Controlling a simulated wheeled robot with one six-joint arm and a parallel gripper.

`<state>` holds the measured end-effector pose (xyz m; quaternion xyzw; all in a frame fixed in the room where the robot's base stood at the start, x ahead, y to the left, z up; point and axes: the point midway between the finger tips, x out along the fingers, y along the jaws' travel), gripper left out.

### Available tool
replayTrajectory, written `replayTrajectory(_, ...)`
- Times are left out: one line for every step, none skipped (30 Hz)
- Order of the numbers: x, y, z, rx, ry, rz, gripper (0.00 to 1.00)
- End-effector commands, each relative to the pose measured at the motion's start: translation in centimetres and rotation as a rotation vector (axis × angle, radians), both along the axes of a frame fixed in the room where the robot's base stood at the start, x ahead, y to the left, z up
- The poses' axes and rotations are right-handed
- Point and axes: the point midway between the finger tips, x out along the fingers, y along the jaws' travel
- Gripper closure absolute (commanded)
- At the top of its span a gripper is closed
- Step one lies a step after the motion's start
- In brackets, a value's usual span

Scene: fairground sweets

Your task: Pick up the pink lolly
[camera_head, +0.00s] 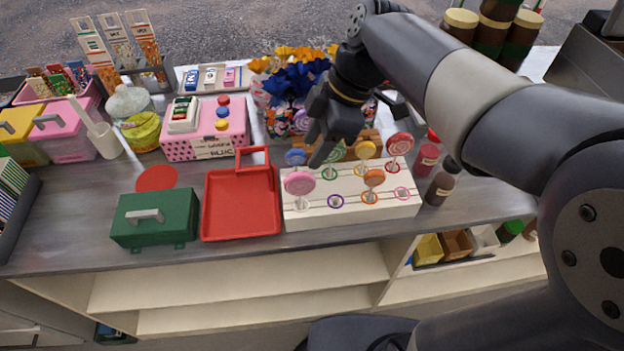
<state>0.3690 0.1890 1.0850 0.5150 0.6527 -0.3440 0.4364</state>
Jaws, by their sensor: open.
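The pink lolly (300,183) stands upright at the front left of a white lolly stand (335,214) on the counter. My gripper (322,145) is above the back of the stand, behind and a little right of the pink lolly in the picture. It points down, open and apart from the pink lolly as far as I can see. A blue lolly (295,157) shows just left of the fingers, and a green one (332,155) is partly hidden beside them.
The stand also holds orange (374,178), yellow (365,150) and red (399,144) lollies. A red tray (240,212) and a green box (154,218) lie to the left. Dark bottles (443,182) stand at the right. Bright wrapped sweets crowd behind my gripper.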

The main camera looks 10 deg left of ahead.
Motion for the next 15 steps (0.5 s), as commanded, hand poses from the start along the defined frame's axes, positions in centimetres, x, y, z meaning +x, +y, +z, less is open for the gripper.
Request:
replayTrajectory(-0.2, 0.3, -0.6, -0.001, 0.004, 0.004, 0.58)
replayTrajectory(-0.2, 0.4, -1.0, -0.001, 0.003, 0.005, 0.58)
replayTrajectory(-0.3, 0.6, -1.6, -0.001, 0.005, 0.004, 0.58)
replayTrajectory(-0.3, 0.8, -2.1, -0.002, 0.004, 0.004, 0.58)
replayTrajectory(-0.4, 1.0, -2.5, -0.002, 0.005, 0.005, 0.58)
replayTrajectory(-0.4, 1.2, -3.1, -0.002, 0.004, 0.004, 0.58)
replayTrajectory(-0.4, 1.4, -3.5, -0.002, 0.004, 0.004, 0.58)
replayTrajectory(-0.4, 1.5, -3.9, -0.002, 0.003, 0.003, 0.58)
replayTrajectory(-0.5, 1.7, -4.3, -0.002, 0.003, 0.003, 0.58)
replayTrajectory(-0.5, 1.8, -4.5, -0.001, 0.002, 0.003, 0.58)
replayTrajectory(-0.5, 1.9, -4.7, -0.001, 0.002, 0.003, 0.58)
replayTrajectory(-0.5, 1.9, -4.9, -0.001, 0.002, 0.003, 0.58)
replayTrajectory(-0.5, 2.0, -5.1, -0.002, 0.002, 0.002, 0.58)
replayTrajectory(-0.5, 2.0, -5.3, -0.002, 0.003, 0.002, 0.58)
replayTrajectory(-0.5, 2.1, -5.7, -0.002, 0.003, 0.002, 0.58)
